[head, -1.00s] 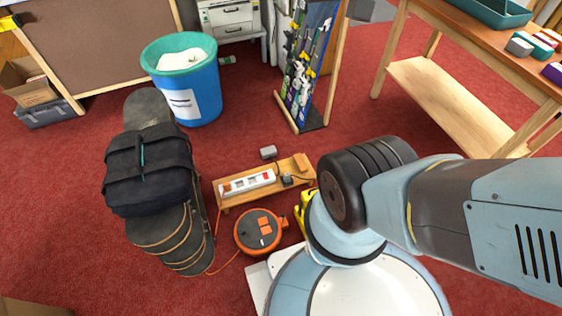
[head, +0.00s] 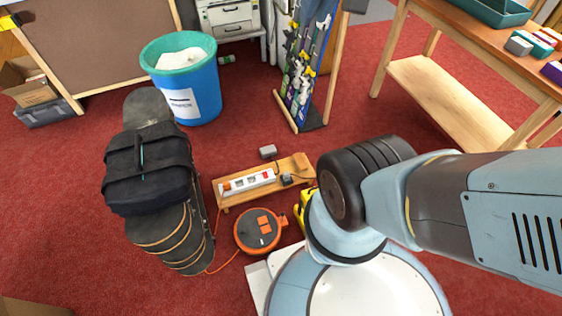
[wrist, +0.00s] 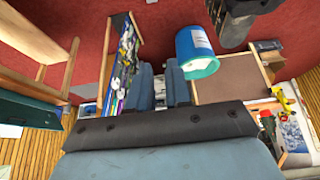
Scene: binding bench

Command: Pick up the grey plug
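A small grey block-shaped plug or adapter (head: 268,152) sits on the red carpet just behind a low wooden stand in the head view, with a dark cord running from it towards the stand. A smaller dark grey plug-like piece (head: 287,179) is on the stand, right of a white power strip (head: 248,182). I cannot tell for sure which is the task's plug. My gripper (wrist: 160,88) shows in the wrist view with its two blue-grey fingers apart and nothing between them. It points away towards the bin and boards; neither grey piece shows in that view.
The wooden stand (head: 298,165) has an orange cable reel (head: 259,231) in front. Stacked skateboards with a black bag (head: 148,170) stand left. A blue bin (head: 184,80), a tool panel (head: 308,65) and a wooden bench (head: 455,100) surround open carpet.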

